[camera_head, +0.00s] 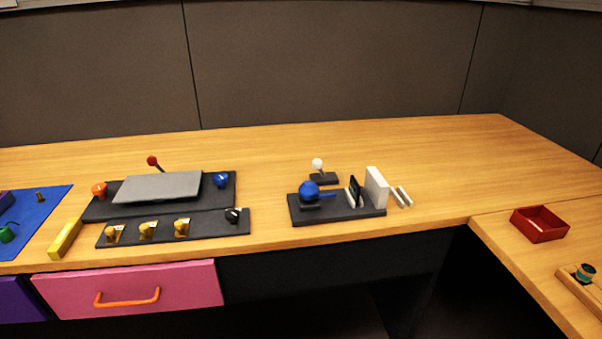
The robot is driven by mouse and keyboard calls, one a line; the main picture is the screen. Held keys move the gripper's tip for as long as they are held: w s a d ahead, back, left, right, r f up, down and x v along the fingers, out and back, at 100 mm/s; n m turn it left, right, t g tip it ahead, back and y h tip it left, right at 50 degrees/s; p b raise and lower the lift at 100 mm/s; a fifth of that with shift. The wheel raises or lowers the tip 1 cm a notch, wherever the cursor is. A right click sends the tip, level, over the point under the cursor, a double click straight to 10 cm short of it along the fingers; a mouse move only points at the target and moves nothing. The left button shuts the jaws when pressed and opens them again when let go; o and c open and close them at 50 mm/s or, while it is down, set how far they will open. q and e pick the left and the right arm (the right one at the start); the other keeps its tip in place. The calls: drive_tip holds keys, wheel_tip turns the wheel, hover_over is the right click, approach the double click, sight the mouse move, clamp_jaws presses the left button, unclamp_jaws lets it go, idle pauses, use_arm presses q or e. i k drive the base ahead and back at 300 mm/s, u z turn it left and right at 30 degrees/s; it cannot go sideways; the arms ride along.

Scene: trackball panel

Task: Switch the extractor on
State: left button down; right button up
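Nothing in view is labelled as the extractor, and I cannot tell which control belongs to it. A dark trackball panel (340,216) with a blue ball (309,190) stands right of the middle of the desk. A black upright piece (355,191) and a taller white upright block (377,187) stand at its right end. Behind it is a small dark base with a white-knobbed stick (317,164). At left, a red-knobbed lever (153,161) rises behind a grey sloped plate (158,187). A dark strip (208,228) holds several yellow toggles and a black knob (233,215). Neither gripper shows.
Orange (99,190) and blue (221,180) knobs flank the grey plate. A yellow bar (65,238) and blue mat (40,211) lie at left. Below is a pink drawer (180,285). A red tray (540,224) sits at right. The desk's back is clear.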

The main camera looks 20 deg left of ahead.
sight(317, 163)
drive_tip(key=z, duration=1.4)
drive_tip(key=k, duration=0.85)
drive_tip(key=u, duration=1.45)
drive_tip(key=i, duration=0.5)
drive_tip(key=z, duration=0.05)
